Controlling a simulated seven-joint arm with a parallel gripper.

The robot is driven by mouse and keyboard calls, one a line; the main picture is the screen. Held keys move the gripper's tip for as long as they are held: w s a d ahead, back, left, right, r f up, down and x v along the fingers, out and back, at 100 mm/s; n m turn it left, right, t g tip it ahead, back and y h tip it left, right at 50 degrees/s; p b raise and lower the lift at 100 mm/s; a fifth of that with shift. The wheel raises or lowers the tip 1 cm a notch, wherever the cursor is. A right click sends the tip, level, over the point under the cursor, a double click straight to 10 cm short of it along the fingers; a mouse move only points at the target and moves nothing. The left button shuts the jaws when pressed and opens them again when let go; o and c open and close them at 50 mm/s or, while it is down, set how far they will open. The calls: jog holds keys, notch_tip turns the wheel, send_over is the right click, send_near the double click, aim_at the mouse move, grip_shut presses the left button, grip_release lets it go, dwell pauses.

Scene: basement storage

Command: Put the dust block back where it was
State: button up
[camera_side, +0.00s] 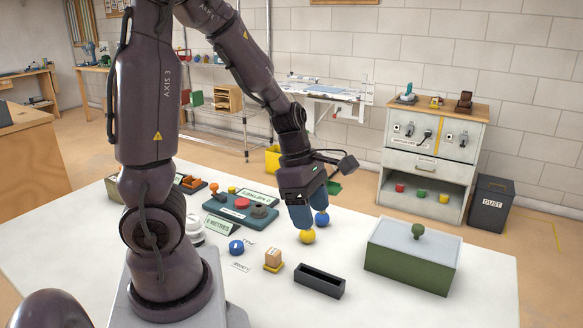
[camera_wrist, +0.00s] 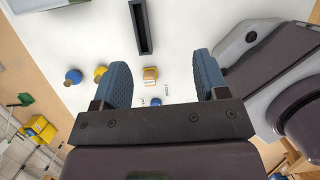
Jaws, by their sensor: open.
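My gripper (camera_side: 309,212) is open and empty, pointing down above the table, behind and right of the block in the side view. Its blue fingers also show in the wrist view (camera_wrist: 158,70). The fingers appear apart from the block.
A yellow ball (camera_side: 307,236) and a blue ball (camera_side: 322,218) show close by my fingers. A black open tray (camera_side: 320,284) and a green box with a pale lid (camera_side: 415,243) stand right. A blue round piece (camera_side: 236,248) lies left. A bin labelled DUST (camera_side: 490,204) stands on the floor.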

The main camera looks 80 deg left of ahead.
jog(key=s+d+r+m+t+y, duration=0.1)
jog(key=s+d+r+m, duration=0.1)
jog(key=m, duration=0.7)
jog(key=s+d+r+m+t, duration=0.1)
jog(key=d+r+m, duration=0.3)
jog(key=r+m, duration=0.3)
jog(key=s+d+r+m+t+y, duration=0.1)
jog(key=r+m, duration=0.4)
jog(key=m, duration=0.6)
jog(key=shift+s+d+m+y, duration=0.35)
jog(key=shift+s+d, duration=0.45)
jog(key=shift+d, duration=0.3)
